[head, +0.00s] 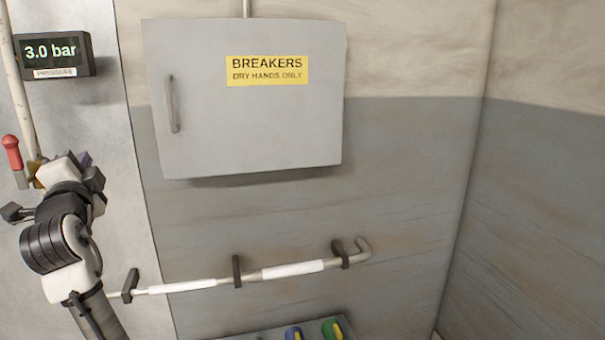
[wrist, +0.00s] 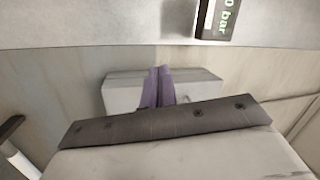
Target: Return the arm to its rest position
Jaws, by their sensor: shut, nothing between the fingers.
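My arm (head: 65,245), white with dark ringed joints, rises at the left edge of the head view, in front of the pale wall panel. My gripper (head: 84,159) is at its upper end, left of the breaker cabinet and below the pressure display; only a little of its purple fingers shows there. In the wrist view the two purple fingers of my gripper (wrist: 160,72) lie side by side, shut, with nothing between them. Whether the arm touches the wall or the pipe is hard to tell.
The grey breaker cabinet (head: 210,120) is closed. The pressure display (head: 54,53) reads 3.0 bar. A red-handled lever (head: 12,152) is close left of my gripper. A hooked rod (head: 293,270) hangs on brackets below; blue (head: 292,334) and green (head: 331,329) items sit underneath.

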